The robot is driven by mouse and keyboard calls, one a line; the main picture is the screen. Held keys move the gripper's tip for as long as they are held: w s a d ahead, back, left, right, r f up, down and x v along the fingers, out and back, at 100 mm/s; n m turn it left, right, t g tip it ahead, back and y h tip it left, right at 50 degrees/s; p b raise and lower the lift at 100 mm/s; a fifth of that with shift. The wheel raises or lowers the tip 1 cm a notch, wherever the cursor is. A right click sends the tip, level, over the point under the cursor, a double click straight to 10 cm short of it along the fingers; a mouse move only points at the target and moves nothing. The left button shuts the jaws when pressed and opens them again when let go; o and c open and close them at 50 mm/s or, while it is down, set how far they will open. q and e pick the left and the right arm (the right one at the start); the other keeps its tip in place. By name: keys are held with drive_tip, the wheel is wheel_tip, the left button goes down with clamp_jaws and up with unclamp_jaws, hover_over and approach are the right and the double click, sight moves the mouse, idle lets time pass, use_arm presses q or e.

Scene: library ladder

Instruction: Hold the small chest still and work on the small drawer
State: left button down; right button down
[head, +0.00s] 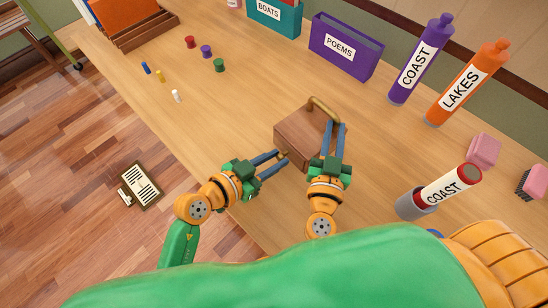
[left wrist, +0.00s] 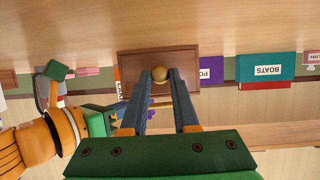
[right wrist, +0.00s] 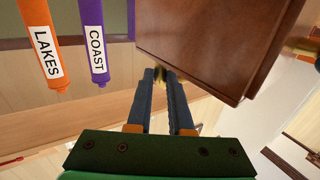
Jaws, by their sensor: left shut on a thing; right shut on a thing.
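The small chest (head: 298,133) is a brown wooden box on the table, with a brass handle (head: 318,103) arching on top. My left gripper (head: 282,156) is shut on the small brass knob (left wrist: 160,73) of the small drawer (left wrist: 135,68), at the chest's near side. My right gripper (head: 335,124) comes over the chest and is shut on the brass handle; its fingertips partly hide it. In the right wrist view the chest (right wrist: 205,40) fills the upper right. The drawer front looks flush with the chest; no gap shows.
A grey holder (head: 408,206) with a COAST tube (head: 450,187) stands right of my right gripper. Purple (head: 420,62) and orange (head: 467,83) tubes, POEMS (head: 345,48) and BOATS (head: 275,16) boxes stand behind.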

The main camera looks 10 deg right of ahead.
idle(0.5)
use_arm(q)
drive_tip(key=s+a, duration=0.1)
drive_tip(key=a, duration=0.1)
drive_tip(key=s+a, duration=0.1)
drive_tip(key=a, duration=0.1)
drive_tip(key=s+a, duration=0.1)
drive_tip(key=a, duration=0.1)
drive_tip(key=shift+s+a, duration=0.35)
drive_tip(key=shift+a, duration=0.05)
drive_tip(key=c, duration=0.7)
unclamp_jaws()
drive_tip(key=shift+o, duration=0.2)
drive_tip(key=v, duration=1.1)
drive_tip(key=shift+s+a+r, duration=0.2)
drive_tip(key=shift+a, duration=0.1)
